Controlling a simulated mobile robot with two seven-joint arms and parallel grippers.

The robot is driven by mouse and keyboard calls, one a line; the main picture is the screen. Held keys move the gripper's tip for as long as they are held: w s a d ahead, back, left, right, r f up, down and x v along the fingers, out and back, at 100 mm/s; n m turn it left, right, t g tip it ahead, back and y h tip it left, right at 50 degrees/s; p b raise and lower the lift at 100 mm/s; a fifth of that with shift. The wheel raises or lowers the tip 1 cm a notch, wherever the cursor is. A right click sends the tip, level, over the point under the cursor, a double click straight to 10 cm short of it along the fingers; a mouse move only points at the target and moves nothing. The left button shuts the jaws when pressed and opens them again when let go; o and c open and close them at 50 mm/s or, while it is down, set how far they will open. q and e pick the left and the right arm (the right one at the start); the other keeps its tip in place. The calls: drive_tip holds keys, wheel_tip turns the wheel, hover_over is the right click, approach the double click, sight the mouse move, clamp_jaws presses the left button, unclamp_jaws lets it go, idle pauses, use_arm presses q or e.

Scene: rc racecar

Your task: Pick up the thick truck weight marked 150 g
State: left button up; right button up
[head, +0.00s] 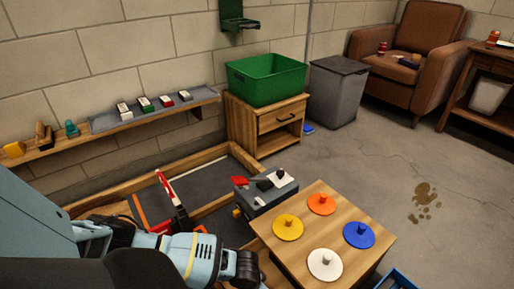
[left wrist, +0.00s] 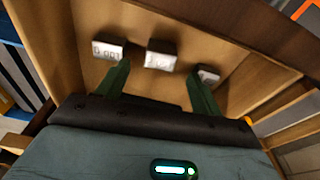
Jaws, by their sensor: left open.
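In the left wrist view, three pale blocks with printed labels lie in a row on a wooden surface with raised sides. The left block (left wrist: 108,50) shows an upside-down marking that looks like 100 G. The middle block (left wrist: 160,56) looks the thickest; its marking is too blurred to read surely. The right block (left wrist: 208,75) is smaller in view and partly behind a finger. My left gripper (left wrist: 158,73) is open and empty, its two green fingers pointing toward the blocks, with the middle block between and beyond the tips. In the head view the blocks and left fingertips are hidden.
A wooden table (head: 285,224) with several coloured discs stands front right. A green bin (head: 266,82) sits on a wooden cabinet (head: 262,120). A wall shelf (head: 140,122) holds small items. A wood-framed area (head: 208,190) lies beyond my left arm. Open floor is at right.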

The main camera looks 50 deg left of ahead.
use_arm(q)
drive_tip(key=f, duration=0.1)
drive_tip(key=f+b, duration=0.2)
drive_tip(key=shift+w+f, duration=0.25)
drive_tip(key=shift+f, duration=0.15)
drive_tip(key=c, duration=1.2)
drive_tip(key=shift+o, duration=0.2)
wheel_tip(320, 180, up, 10)
drive_tip(key=p, duration=0.5)
drive_tip(key=shift+p, duration=0.35)
